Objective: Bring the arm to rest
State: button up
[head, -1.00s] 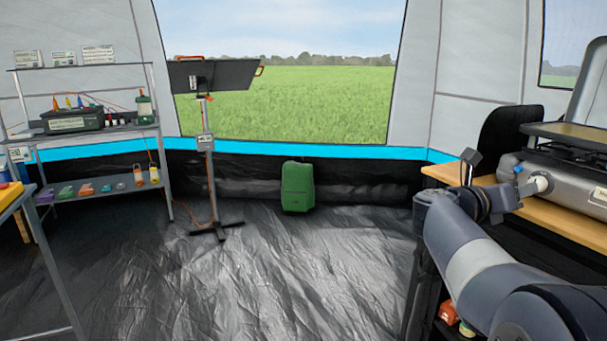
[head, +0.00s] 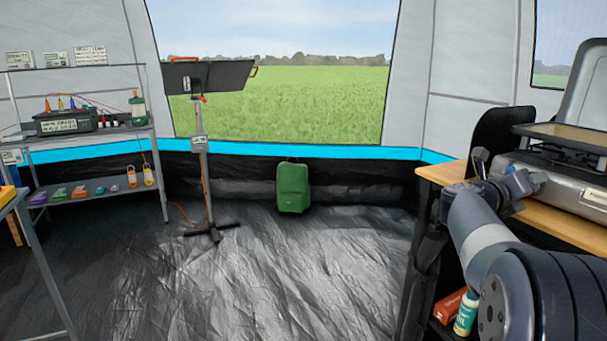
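My arm (head: 485,235) rises from the lower right corner, in front of the wooden counter. Its grey links bend near the counter's front edge. The wrist end (head: 515,182) shows beside the front of the camping stove (head: 560,185), at its left end. A small dark part sticks up just left of the wrist. I cannot make out the gripper's fingers, so whether they are open or shut, or hold anything, does not show. I cannot tell whether the wrist touches the stove or is apart from it.
The wooden counter (head: 440,172) carries the stove. A bottle (head: 466,314) and a red item (head: 447,305) sit low beneath it. The middle floor is clear.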

jog(key=shift+r+n+p, duration=0.1)
jog(key=shift+n+p, duration=0.3)
jog(key=shift+n, duration=1)
jog(key=shift+f, duration=0.2)
jog(key=shift+r, duration=0.1)
